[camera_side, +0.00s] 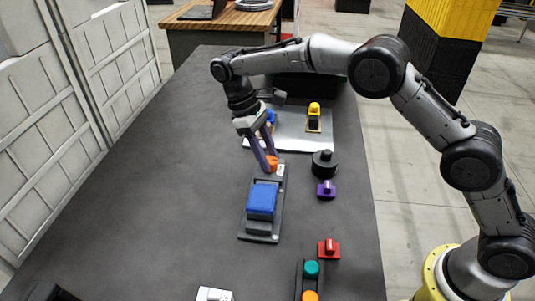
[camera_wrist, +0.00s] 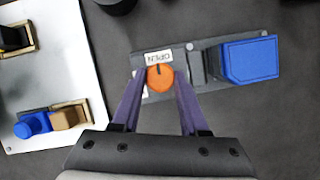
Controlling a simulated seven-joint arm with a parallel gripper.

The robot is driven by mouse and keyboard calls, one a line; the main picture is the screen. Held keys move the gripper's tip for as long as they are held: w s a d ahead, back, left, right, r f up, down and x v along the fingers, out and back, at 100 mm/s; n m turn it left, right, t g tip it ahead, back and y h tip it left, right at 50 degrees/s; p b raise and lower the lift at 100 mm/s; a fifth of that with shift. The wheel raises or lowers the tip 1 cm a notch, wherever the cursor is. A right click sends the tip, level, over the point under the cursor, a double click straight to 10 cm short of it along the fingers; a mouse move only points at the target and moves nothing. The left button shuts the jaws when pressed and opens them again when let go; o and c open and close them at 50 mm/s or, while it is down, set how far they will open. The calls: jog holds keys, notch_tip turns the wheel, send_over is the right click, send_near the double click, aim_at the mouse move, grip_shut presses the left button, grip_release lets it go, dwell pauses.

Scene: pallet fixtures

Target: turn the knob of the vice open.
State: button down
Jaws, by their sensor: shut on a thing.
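The vice (camera_side: 247,221) is a dark grey base with a blue block (camera_side: 262,201) on it, lying on the dark table. Its orange knob (camera_side: 271,162) is at the far end of the base. In the wrist view the knob (camera_wrist: 160,77) has a dark mark at its top edge, and a white label (camera_wrist: 158,57) reading "OPEN" upside down lies just beyond it. My gripper (camera_side: 268,165) reaches down with its purple fingers at the knob, one on each side, shut on it. The fingertips partly cover the knob in the side view.
A black round knob (camera_side: 324,163) and a purple piece (camera_side: 326,189) stand to the right of the vice. A pale plate (camera_side: 290,140) with yellow and blue pieces lies behind. A red piece (camera_side: 329,249) and a strip with teal and orange buttons are at the front. Table left of the vice is clear.

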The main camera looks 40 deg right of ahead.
jog(key=shift+c, duration=2.2)
grip_release()
jog(key=shift+r, duration=0.1)
jog(key=v, duration=0.7)
jog(key=shift+r, duration=0.15)
